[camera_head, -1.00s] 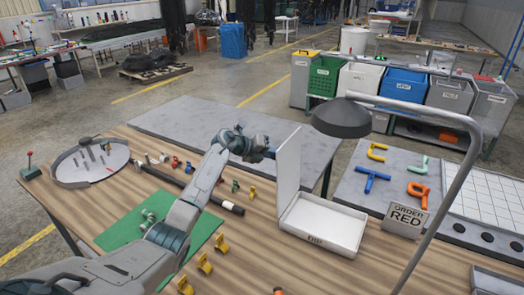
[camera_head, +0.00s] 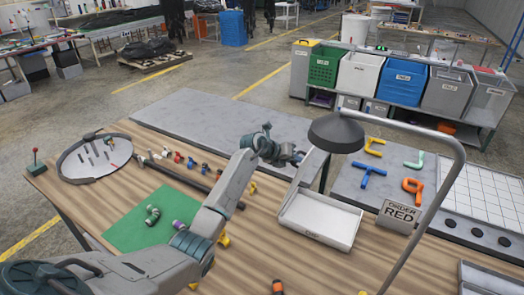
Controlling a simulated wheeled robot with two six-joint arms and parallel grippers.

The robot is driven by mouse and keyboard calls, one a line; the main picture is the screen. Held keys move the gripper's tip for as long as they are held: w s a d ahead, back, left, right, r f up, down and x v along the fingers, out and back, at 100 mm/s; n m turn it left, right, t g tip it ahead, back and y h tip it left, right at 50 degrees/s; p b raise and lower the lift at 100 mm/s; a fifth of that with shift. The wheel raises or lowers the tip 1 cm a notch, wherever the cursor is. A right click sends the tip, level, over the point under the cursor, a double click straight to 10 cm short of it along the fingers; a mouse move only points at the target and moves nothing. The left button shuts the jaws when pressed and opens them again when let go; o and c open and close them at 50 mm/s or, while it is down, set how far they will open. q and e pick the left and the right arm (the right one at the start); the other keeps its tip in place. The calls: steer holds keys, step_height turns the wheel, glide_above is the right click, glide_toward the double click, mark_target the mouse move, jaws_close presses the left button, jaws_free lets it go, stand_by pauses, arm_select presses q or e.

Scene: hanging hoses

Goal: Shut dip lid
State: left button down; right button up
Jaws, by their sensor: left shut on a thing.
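The dip tray (camera_head: 320,222) is a shallow white box with a small label on its front, standing on the wooden table right of centre. Its white lid (camera_head: 309,172) stands raised at the tray's left side, and its upper part leans right toward the tray. My left gripper (camera_head: 298,158) is at the lid's upper edge and is shut on it. The fingertips are small and partly hidden by the wrist and the lid. My right gripper is out of view.
An order sign (camera_head: 399,214) stands right of the tray. Colored pipe pieces (camera_head: 368,175) lie on a grey mat behind. A green mat (camera_head: 140,228) lies at left.

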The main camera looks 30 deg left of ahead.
arm_select(q)
steer(key=shift+s+d+f+y, duration=0.1)
steer(key=shift+d+f+y, duration=0.15)
steer(key=shift+d, duration=0.35)
steer(key=shift+d+f+y, duration=0.15)
steer(key=shift+d+y, duration=0.1)
steer(key=shift+d, duration=0.35)
steer(key=shift+m+g+y, duration=0.3)
steer(key=shift+m+y, duration=0.3)
steer(key=shift+y, duration=0.3)
steer(key=d, duration=0.1)
steer(key=d+f, duration=0.1)
steer(key=d, duration=0.2)
steer(key=shift+d+f, duration=0.25)
steer(key=shift+d, duration=0.1)
steer(key=shift+a+f, duration=0.1)
